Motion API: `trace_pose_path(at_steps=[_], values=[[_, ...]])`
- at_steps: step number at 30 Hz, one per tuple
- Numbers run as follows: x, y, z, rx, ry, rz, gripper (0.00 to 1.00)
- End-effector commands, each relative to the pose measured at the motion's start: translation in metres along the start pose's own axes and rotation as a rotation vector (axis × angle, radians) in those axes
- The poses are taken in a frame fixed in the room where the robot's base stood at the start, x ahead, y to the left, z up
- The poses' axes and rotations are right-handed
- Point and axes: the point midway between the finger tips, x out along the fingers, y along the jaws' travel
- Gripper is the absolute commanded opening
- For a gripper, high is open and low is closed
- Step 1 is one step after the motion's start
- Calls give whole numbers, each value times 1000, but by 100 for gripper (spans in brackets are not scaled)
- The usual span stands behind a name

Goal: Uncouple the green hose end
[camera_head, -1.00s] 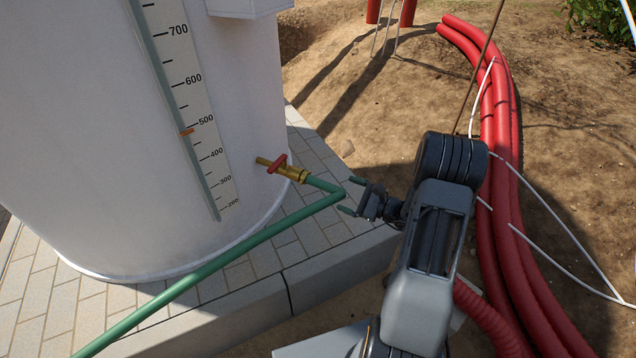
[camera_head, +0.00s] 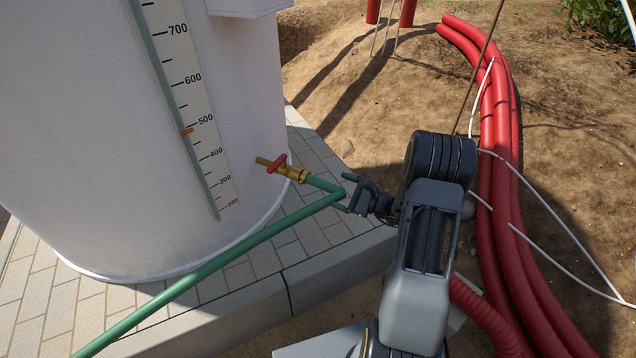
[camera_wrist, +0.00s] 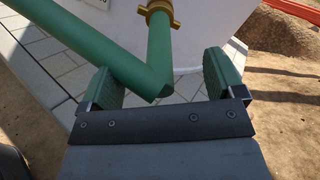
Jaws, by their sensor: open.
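The green hose (camera_head: 230,260) runs up from the lower left and bends sharply near my gripper. Its end meets the brass coupling (camera_head: 297,174) on the tap (camera_head: 277,163), which has a red handle and sticks out of the white tank. My gripper (camera_head: 346,192) is open at the hose's bend. In the wrist view, the green-padded fingers (camera_wrist: 160,82) stand on either side of the bent hose (camera_wrist: 150,75). The brass coupling (camera_wrist: 158,12) is farther off, beyond the fingertips.
The white tank (camera_head: 110,140) with a level scale (camera_head: 195,110) fills the left. It stands on a paved plinth (camera_head: 265,270) with a raised edge. Red pipes (camera_head: 500,180) and thin white lines lie on the dirt to the right.

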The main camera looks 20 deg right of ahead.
Motion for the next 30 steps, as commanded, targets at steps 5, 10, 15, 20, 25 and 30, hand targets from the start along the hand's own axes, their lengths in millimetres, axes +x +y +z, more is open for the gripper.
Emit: trace_pose_path(at_steps=[5, 10, 15, 20, 25, 30], values=[[6, 0, 0, 0, 0, 1, 88], [11, -1, -1, 0, 0, 2, 88], [16, -2, -1, 0, 0, 0, 88], [22, -2, -1, 0, 0, 1, 88], [27, -2, -1, 0, 0, 1, 88], [32, -3, -2, -1, 0, 0, 88]])
